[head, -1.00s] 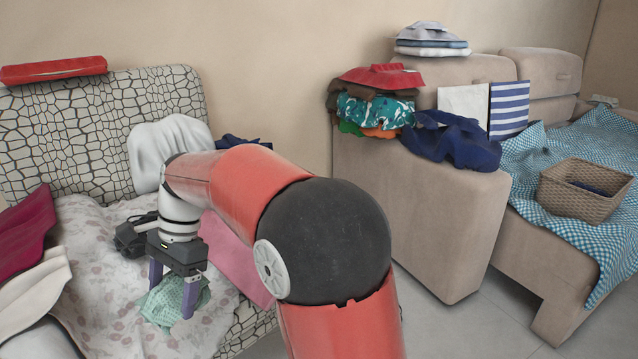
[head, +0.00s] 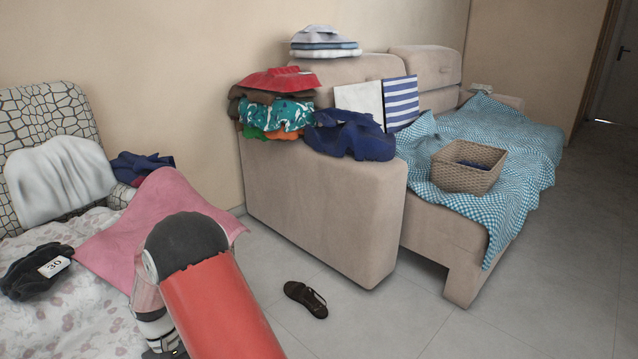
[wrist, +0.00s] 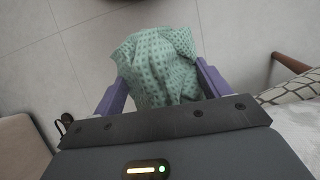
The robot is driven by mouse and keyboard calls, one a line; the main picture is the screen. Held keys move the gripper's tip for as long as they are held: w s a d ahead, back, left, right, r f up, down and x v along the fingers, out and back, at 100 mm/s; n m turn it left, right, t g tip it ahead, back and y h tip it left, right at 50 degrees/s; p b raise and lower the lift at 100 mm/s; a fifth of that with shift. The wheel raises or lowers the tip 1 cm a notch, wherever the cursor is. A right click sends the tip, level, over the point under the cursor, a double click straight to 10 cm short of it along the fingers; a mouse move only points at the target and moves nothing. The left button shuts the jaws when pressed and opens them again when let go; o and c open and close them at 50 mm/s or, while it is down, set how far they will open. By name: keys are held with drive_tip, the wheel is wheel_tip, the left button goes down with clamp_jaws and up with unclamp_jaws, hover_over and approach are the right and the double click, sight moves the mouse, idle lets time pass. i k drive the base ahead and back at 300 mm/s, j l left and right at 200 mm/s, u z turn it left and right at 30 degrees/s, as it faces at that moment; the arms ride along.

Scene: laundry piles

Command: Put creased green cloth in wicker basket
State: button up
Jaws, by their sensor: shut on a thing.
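In the wrist view, my gripper (wrist: 166,92) is shut on the creased green cloth (wrist: 158,62), a pale green piece with a darker checked pattern. The cloth hangs bunched between the two purple fingers, with the tiled floor behind it. In the head view my gripper and the cloth are out of sight below the frame's lower edge, behind my arm. The wicker basket (head: 450,178) stands on the blue checked cover of the beige sofa at the right. A dark blue item (head: 474,164) lies in it.
A beige sofa arm (head: 320,215) bearing folded clothes stands between my arm and the basket. A dark sandal (head: 306,299) lies on the floor. The patterned armchair at left holds a pink cloth (head: 150,225) and a black garment (head: 35,272). Open tiled floor lies at right.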

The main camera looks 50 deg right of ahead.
sight(473, 163)
drive_tip(key=z, duration=1.65)
drive_tip(key=i+j+z, duration=0.25)
drive_tip(key=j+z, duration=0.3)
